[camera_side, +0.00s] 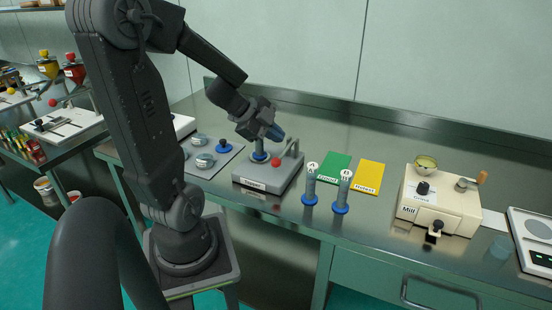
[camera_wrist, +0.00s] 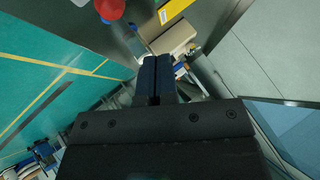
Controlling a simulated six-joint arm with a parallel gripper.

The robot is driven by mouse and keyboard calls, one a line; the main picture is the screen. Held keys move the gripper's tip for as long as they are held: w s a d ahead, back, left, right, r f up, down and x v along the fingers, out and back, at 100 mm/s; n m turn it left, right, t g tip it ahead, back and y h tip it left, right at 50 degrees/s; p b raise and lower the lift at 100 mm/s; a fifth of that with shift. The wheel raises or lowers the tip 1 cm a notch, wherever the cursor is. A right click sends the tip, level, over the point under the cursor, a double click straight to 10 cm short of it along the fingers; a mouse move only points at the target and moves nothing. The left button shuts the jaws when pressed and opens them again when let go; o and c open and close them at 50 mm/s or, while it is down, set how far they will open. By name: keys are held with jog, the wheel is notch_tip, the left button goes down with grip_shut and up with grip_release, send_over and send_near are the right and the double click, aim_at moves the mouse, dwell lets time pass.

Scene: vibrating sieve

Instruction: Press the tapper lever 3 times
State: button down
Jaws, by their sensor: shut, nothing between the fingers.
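The tapper (camera_side: 252,182) is a grey labelled base on the steel bench, with a post and blue ring (camera_side: 259,157) on top. Its lever carries a red ball knob (camera_side: 275,162) at the front; the knob also shows at the top edge of the wrist view (camera_wrist: 110,8). My gripper (camera_side: 279,136) is shut and empty, with blue fingertips, above the tapper and the knob. It appears apart from the knob in the side view. Its closed fingers also show in the wrist view (camera_wrist: 155,75). Part of the post and lever is hidden behind my gripper.
Two blue-based cylinders (camera_side: 310,185) (camera_side: 342,192) stand right of the tapper, before green (camera_side: 332,168) and yellow (camera_side: 369,177) cards. A tray with round parts (camera_side: 207,160) lies left. A cream mill (camera_side: 438,205) and a scale (camera_side: 533,240) stand farther right.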

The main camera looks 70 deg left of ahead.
aim_at(275, 160)
jog(key=shift+f, duration=1.75)
jog(key=shift+f, duration=0.1)
dwell(0.6)
jog(key=shift+f, duration=0.3)
jog(key=shift+f, duration=1.25)
dwell(1.5)
jog(key=shift+r, duration=1.7)
jog(key=shift+r, duration=2.5)
